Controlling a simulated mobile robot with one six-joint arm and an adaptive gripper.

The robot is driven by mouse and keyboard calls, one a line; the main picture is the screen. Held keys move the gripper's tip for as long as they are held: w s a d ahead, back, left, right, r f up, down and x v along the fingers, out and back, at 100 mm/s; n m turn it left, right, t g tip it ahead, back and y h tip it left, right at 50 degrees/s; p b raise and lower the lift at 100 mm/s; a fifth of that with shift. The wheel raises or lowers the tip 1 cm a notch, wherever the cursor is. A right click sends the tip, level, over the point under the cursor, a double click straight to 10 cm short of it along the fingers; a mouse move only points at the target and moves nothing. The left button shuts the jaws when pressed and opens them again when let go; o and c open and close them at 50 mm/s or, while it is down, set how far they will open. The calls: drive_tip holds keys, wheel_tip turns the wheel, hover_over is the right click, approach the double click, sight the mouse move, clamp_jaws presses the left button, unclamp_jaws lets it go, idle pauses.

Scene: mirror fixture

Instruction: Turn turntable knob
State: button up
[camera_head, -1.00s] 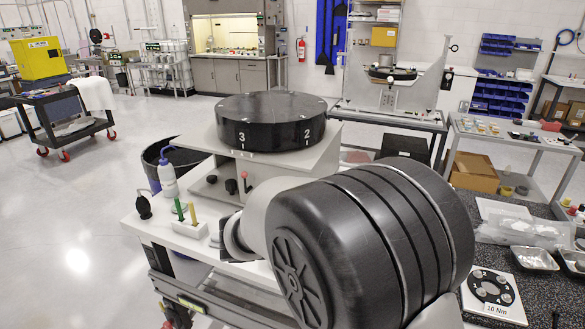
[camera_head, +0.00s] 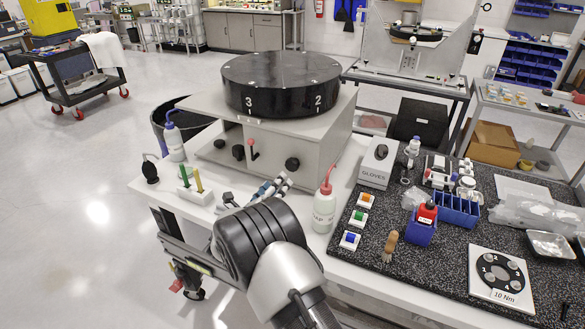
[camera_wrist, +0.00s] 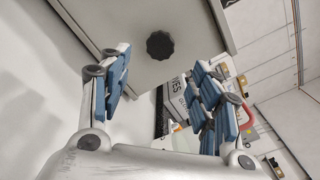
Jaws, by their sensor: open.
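The turntable (camera_head: 281,85) is a black disc marked 3 and 2 on a grey box (camera_head: 320,155) standing on the white bench. In the head view my gripper (camera_head: 270,187) is just below and left of the front knob, partly hidden by my arm.
A red-capped squeeze bottle (camera_head: 324,208) stands close right of my gripper. A pen holder (camera_head: 195,190) and a blue-topped bottle (camera_head: 172,140) stand left. A gloves box (camera_head: 377,165) and the speckled mat (camera_head: 400,270) with small items lie right.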

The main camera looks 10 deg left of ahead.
sight(291, 167)
drive_tip(key=b+x, duration=0.2)
drive_tip(key=x, duration=0.9)
drive_tip(key=shift+w+d, duration=0.15)
drive_tip(key=shift+w, duration=0.2)
drive_tip(key=c, duration=1)
drive_tip(key=shift+c, duration=0.2)
drive_tip(key=shift+f+m+b, duration=0.1)
drive_tip(key=shift+m+b, duration=0.2)
drive_tip(key=shift+b, duration=0.3)
